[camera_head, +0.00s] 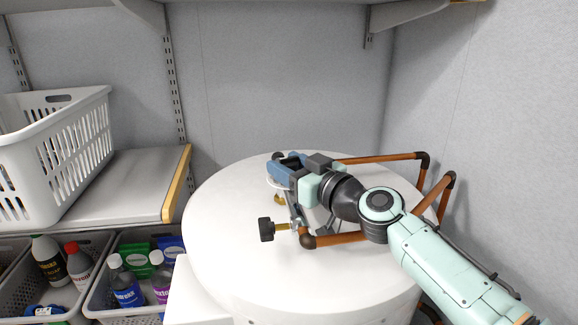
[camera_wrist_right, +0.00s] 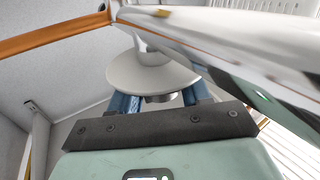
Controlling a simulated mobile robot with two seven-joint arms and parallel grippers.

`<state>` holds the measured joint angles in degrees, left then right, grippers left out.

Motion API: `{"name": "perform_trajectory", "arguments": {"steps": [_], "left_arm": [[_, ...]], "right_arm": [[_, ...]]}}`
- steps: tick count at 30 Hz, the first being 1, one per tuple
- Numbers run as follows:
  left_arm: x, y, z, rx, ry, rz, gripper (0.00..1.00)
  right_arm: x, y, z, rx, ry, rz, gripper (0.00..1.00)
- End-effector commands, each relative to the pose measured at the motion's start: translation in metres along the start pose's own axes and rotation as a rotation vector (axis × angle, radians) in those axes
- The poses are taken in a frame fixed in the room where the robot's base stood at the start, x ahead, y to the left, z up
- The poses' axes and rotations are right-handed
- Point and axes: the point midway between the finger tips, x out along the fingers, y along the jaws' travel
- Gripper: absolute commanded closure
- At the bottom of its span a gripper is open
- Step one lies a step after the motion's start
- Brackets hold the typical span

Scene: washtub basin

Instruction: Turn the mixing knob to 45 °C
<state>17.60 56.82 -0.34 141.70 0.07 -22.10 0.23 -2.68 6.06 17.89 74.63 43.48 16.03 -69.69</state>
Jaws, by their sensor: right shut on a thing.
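My right gripper (camera_head: 281,170) reaches in from the right over the white round top and is shut on the mixing knob. In the right wrist view, the blue fingers stand on either side of the knob's short dark grey part (camera_wrist_right: 160,98), under a pale round disc (camera_wrist_right: 150,72). In the head view the gripper covers most of the knob, and only a bit of the pale disc's rim shows below the fingers. No scale marks or temperature reading can be made out. My left gripper is not in view.
Copper pipes (camera_head: 385,158) with dark elbows run behind and below my right arm. A black handle (camera_head: 266,229) on a brass valve sticks out near the gripper. A white basket (camera_head: 60,150) stands on the left shelf, above bins of bottles (camera_head: 125,285). The white top (camera_head: 225,245) is clear at left.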

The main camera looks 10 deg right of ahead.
Motion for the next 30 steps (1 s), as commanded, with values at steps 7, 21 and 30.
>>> {"name": "perform_trajectory", "arguments": {"steps": [7,21,30], "left_arm": [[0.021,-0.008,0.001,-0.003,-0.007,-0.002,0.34],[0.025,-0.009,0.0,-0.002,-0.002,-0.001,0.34],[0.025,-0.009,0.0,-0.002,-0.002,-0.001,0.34]], "right_arm": [[0.001,0.001,0.003,-0.001,0.01,-0.128,0.83],[0.0,-0.001,0.0,-0.005,0.014,-0.261,0.83],[0.0,-0.001,0.0,-0.005,0.013,-0.259,0.34]]}}
